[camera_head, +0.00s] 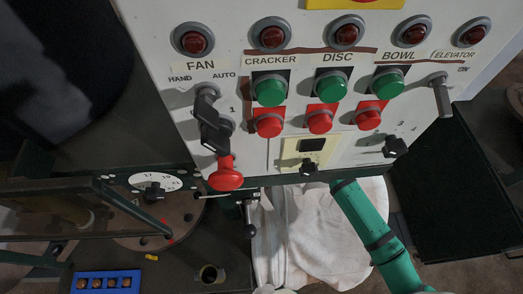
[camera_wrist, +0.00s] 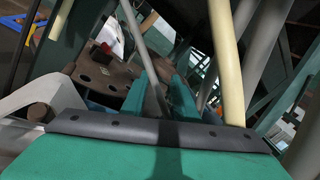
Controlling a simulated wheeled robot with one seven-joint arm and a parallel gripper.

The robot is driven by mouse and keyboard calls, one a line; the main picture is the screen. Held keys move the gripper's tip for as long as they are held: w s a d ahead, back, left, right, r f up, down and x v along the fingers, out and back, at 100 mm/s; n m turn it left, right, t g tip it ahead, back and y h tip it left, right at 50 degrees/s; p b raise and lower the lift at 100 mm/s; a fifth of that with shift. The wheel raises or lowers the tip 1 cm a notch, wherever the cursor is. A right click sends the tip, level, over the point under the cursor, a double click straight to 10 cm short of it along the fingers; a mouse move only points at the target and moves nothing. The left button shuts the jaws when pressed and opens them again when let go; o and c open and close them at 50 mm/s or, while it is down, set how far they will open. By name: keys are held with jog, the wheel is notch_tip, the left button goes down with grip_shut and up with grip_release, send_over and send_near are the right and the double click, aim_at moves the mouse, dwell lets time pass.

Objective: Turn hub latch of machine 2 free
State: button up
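In the wrist view, two teal fingers of my gripper (camera_wrist: 163,98) stand apart beyond a dark bolted band. A grey bar crosses the gap between them, and I cannot tell whether it touches either finger. A brown plate with holes (camera_wrist: 100,72) lies to the left of the fingers, with a small red piece at its top. In the head view, a brown disc (camera_head: 125,240) lies low left, partly hidden by dark bars. I cannot make out which part is the hub latch. My gripper's fingertips are not visible in the head view, where a teal arm section passes behind the panel.
A control panel (camera_head: 290,150) with lamps, buttons and knobs fills the upper head view. A dark lever (camera_head: 250,225) hangs below it, beside a pale cloth bag (camera_head: 315,235). A blue tray (camera_head: 105,281) stands bottom left. Pale and grey poles crowd the wrist view.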

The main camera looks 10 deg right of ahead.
jog(key=shift+m+t+h, duration=0.3)
jog(key=shift+t+h, duration=0.3)
jog(key=shift+w+f+v, duration=0.1)
jog(key=shift+f+v, duration=0.05)
jog(key=shift+v, duration=1)
jog(key=shift+w+f+v, duration=0.1)
jog(key=shift+f+v, duration=0.05)
jog(key=shift+v, duration=1)
jog(key=shift+d, duration=0.15)
jog(key=shift+c, duration=0.6)
